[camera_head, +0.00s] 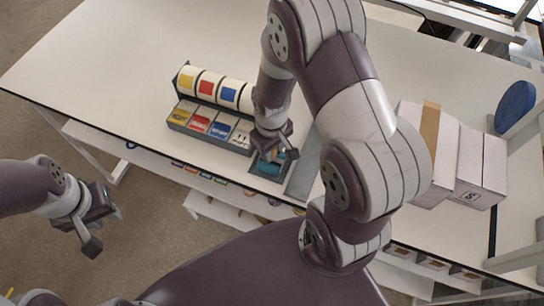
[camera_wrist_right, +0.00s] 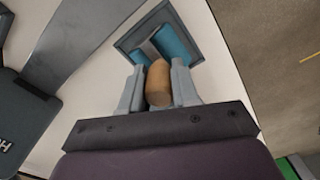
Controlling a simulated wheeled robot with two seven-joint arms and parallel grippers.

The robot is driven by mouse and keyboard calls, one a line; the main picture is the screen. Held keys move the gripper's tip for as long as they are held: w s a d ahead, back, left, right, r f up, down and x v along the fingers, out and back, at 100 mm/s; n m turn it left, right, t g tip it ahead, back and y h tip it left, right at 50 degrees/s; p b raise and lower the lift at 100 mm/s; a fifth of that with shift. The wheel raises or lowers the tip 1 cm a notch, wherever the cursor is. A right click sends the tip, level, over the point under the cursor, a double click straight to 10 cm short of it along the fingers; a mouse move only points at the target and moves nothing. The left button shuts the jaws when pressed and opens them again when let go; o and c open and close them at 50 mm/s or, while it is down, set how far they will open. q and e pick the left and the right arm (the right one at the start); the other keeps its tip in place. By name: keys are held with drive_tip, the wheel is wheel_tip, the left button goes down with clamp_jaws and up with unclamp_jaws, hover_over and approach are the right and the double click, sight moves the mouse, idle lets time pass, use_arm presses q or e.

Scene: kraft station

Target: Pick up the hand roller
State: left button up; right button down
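The hand roller has an orange-brown handle and a blue roller end. In the right wrist view its handle (camera_wrist_right: 158,84) stands between my right gripper's (camera_wrist_right: 157,82) two fingers, which appear to touch it on both sides. Its blue end (camera_wrist_right: 173,42) is at the small grey tray (camera_wrist_right: 126,42); I cannot tell whether it rests there or is lifted. In the head view my right gripper (camera_head: 276,156) is over that tray at the table's front edge, partly hiding the roller (camera_head: 268,168). My left gripper (camera_head: 104,230) is open and empty, off the table's front left.
A grey rack (camera_head: 180,127) with colour-labelled compartments and rolls stands left of the tray. A grey strip (camera_head: 304,168) lies just right of it. White boxes (camera_head: 480,172) and a blue disc (camera_head: 515,106) are further right. The white table's left part (camera_head: 110,75) is clear.

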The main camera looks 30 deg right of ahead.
drive_tip(key=shift+w+a, duration=0.1)
drive_tip(key=shift+w, duration=0.05)
drive_tip(key=shift+r, duration=0.3)
wheel_tip(320, 180, up, 4)
drive_tip(key=shift+f+b, duration=0.15)
drive_tip(key=shift+b, duration=0.45)
drive_tip(key=s+a+r, duration=0.1)
drive_tip(key=s+r, duration=0.5)
drive_tip(key=s, duration=0.5)
drive_tip(key=shift+s+r, duration=0.3)
drive_tip(key=shift+r, duration=0.1)
drive_tip(key=shift+a, duration=0.1)
